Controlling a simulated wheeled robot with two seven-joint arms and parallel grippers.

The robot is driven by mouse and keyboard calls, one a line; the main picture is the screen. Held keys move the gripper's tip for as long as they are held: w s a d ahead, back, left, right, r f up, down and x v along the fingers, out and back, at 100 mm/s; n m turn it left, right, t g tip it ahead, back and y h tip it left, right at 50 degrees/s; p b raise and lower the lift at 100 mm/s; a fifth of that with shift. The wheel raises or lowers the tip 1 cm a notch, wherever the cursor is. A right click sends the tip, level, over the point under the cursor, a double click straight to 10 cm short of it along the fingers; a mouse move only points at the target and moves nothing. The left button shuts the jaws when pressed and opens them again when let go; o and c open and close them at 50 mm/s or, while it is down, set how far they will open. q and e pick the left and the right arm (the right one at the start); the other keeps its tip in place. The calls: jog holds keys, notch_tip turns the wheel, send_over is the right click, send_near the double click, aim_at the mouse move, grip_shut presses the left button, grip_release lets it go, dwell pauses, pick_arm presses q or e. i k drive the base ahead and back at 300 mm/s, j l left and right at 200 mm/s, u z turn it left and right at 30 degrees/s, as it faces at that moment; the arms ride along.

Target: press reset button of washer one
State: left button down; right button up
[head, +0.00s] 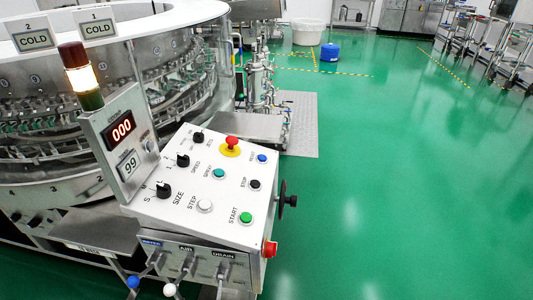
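The washer (150,45) is a large round metal machine at the left in the head view. Its tilted white control panel (180,212) faces me in the lower middle. A blue button (262,158) sits at the panel's upper right; the small label beside it appears to read RESET. Below it are a black STOP button (255,184) and a green START button (246,217). A red mushroom button (231,143) on a yellow ring is to the blue button's left. Neither of my grippers shows in the head view.
A display box (122,140) reads 000 and 99, with a lit signal lamp (80,76) above. A black handwheel (288,200) and red knob (269,248) stick out at the panel's right side. The green floor (400,180) to the right is clear.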

aim_at(262, 158)
jog(key=i+l+u, duration=0.35)
jog(key=l, duration=0.2)
jog(key=i+l+u, duration=0.4)
jog(key=l, duration=0.25)
jog(key=l+u, duration=0.15)
jog(key=l, duration=0.2)
jog(key=i+l+u, duration=0.2)
jog(key=l, duration=0.15)
jog(key=k, duration=0.1)
